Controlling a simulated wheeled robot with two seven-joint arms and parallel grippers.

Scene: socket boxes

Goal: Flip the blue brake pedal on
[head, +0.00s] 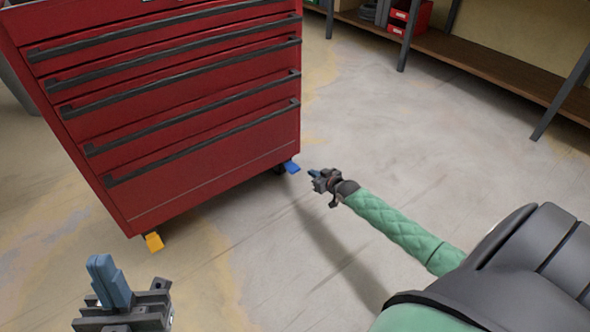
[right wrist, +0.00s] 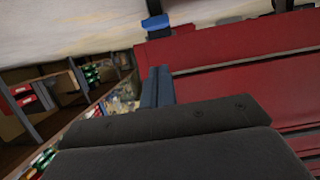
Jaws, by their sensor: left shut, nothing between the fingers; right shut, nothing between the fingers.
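A red tool cabinet (head: 190,185) with several dark-handled drawers stands on the floor at the left in the head view. The blue brake pedal (head: 292,167) sticks out at its bottom right corner, by a dark caster. In the right wrist view the blue pedal (right wrist: 156,22) shows at the top, beyond the fingers. My right gripper (head: 314,173) is shut and empty, just right of the blue pedal in the head view, with a small visible gap. In its wrist view the shut fingers (right wrist: 157,87) point toward the pedal. My left gripper (head: 103,270) is shut and empty at the lower left.
A yellow pedal (head: 153,242) sticks out at the cabinet's bottom left corner. A wooden shelf (head: 490,68) on dark legs runs along the back right, with a red bin (head: 410,16) on it. The floor between cabinet and shelf is clear.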

